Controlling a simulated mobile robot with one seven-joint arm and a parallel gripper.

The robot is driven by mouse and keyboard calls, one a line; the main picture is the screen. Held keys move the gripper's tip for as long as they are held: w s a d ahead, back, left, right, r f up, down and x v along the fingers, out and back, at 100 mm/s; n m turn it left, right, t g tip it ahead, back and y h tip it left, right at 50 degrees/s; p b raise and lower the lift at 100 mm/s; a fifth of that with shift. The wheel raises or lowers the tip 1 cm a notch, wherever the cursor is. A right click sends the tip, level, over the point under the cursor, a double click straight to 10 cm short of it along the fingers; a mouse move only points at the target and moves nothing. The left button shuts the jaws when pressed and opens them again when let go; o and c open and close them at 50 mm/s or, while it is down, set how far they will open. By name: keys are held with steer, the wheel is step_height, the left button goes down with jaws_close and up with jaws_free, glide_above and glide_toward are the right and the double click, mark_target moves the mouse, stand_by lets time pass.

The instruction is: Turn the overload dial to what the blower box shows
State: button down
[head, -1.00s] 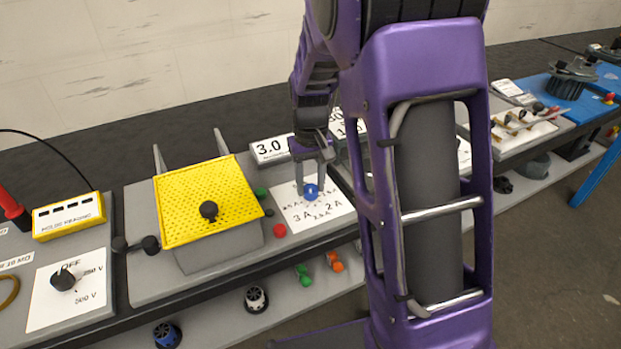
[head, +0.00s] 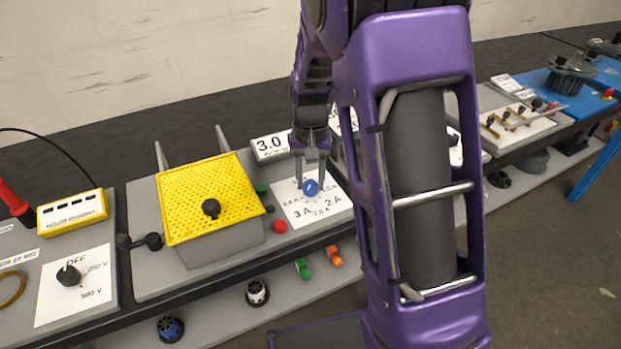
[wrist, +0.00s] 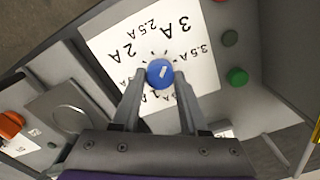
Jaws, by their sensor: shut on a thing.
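The blue overload dial (head: 310,187) stands on a white scale plate (head: 293,212) marked in amps, with 2 A, 2.5 A, 3 A and 3.5 A readable in the wrist view. My gripper (head: 311,182) is above the plate, its two fingers shut on the dial's sides. In the wrist view the dial (wrist: 160,73) sits between the fingertips and bears a short, slightly slanted white mark. I cannot tell which value it points to. A grey box (head: 270,147) behind the plate shows 3.0; its smaller print is unreadable.
A yellow perforated cover (head: 208,195) with a black knob stands left of the plate. A red button (head: 280,226) and a green button (head: 261,189) lie between them. My arm hides the bench to the right. Other grey boxes stand partly hidden behind it.

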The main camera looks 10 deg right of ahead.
mark_target(310, 184)
steer(key=shift+c, duration=2.2)
jaws_free()
step_height(310, 184, up, 17)
steer(key=p, duration=0.2)
steer(key=shift+r, duration=0.2)
